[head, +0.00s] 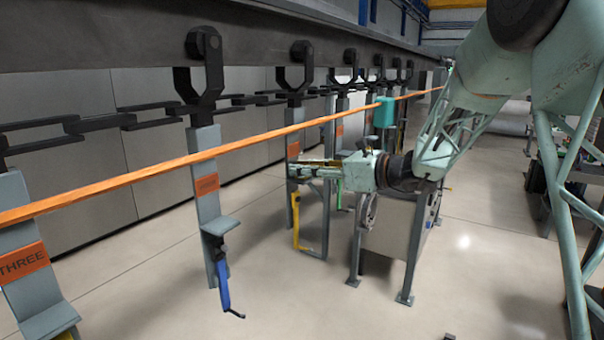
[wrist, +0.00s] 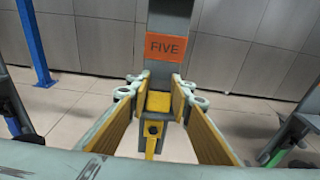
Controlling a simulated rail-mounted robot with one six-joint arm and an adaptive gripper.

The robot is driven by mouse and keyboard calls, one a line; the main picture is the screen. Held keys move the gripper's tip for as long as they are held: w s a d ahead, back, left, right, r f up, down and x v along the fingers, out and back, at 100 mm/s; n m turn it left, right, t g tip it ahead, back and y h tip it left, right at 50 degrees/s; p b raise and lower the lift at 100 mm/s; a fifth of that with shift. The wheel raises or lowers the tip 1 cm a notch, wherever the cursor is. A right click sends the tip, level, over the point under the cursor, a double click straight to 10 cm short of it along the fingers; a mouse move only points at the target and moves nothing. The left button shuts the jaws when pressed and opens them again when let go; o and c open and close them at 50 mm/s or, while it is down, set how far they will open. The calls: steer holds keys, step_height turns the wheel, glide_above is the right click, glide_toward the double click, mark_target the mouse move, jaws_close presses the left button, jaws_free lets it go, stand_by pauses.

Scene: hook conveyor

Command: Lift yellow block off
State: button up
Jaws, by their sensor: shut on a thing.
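The yellow block (wrist: 158,102) sits at the hanger labelled FIVE (wrist: 166,48), below its orange plate, in the wrist view. My gripper (wrist: 159,86) reaches in from both sides, with its yellow-padded fingers shut on the block. In the head view my gripper (head: 306,172) points left at a hanger behind the orange rail. The block cannot be made out there, behind the fingers. A yellow hook (wrist: 151,143) hangs below the block, and a yellow hook also shows in the head view (head: 296,222).
An orange rail (head: 250,144) runs across the front of the hangers, with a teal box (head: 384,112) on it. Hanger THREE (head: 28,268) and a hanger with a blue hook (head: 222,275) stand left. Neighbouring hangers flank FIVE. Open floor lies below.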

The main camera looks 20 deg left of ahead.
steer(key=shift+r, duration=0.1)
steer(key=shift+r, duration=1.65)
steer(key=s+d, duration=0.2)
steer(key=s, duration=0.5)
steer(key=s+d+r+b, duration=0.1)
steer(key=s+d, duration=0.1)
steer(key=s, duration=0.6)
steer(key=shift+s+d+r, duration=0.15)
steer(key=shift+d+r, duration=0.1)
steer(key=shift+f+b, duration=1.8)
steer(key=shift+f, duration=0.1)
steer(key=shift+s+d, duration=0.15)
steer(key=shift+d, duration=0.25)
steer(key=shift+f+v, duration=0.2)
steer(key=shift+v, duration=1.15)
steer(key=shift+f+v, duration=0.2)
steer(key=shift+v, duration=1.1)
steer(key=shift+d, duration=0.3)
